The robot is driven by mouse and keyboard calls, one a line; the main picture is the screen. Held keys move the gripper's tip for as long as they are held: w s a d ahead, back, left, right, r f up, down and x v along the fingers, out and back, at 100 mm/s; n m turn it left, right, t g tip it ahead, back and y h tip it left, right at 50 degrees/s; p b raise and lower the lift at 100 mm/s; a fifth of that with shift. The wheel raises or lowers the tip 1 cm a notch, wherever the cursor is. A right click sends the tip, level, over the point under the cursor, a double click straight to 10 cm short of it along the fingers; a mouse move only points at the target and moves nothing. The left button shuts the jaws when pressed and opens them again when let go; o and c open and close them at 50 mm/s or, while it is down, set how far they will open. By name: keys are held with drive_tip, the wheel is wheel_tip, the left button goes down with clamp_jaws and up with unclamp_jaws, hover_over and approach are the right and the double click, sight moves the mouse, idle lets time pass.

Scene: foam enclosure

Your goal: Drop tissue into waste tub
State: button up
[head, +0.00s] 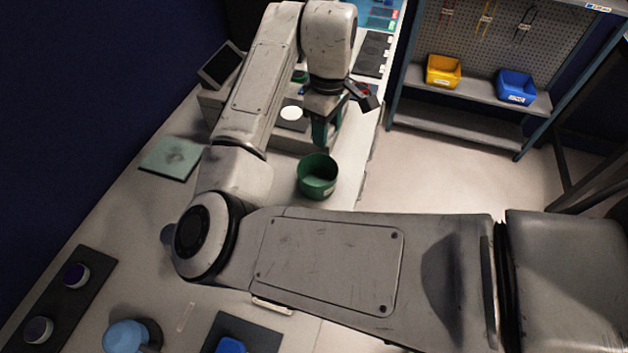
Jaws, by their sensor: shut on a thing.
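The waste tub is most likely the round, open green tub (318,177) on the bench, near the bench's right edge. The gripper looks apart from the tub's rim. The inside of the tub is partly visible and shows nothing clear in it.
A grey device with a white disc (291,113) stands close behind my gripper. A pale green pad (171,158) lies at left. A blue round object (126,337) stands at the front. A shelf with yellow (443,71) and blue (516,87) bins stands beyond clear floor.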

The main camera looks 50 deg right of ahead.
wheel_tip(320, 180, down, 5)
drive_tip(key=b, duration=0.3)
drive_tip(key=shift+r+b, duration=0.15)
drive_tip(key=shift+b, duration=0.2)
drive_tip(key=o, duration=1.1)
drive_tip(key=shift+r, duration=0.1)
wheel_tip(320, 180, up, 11)
drive_tip(key=shift+f, duration=0.2)
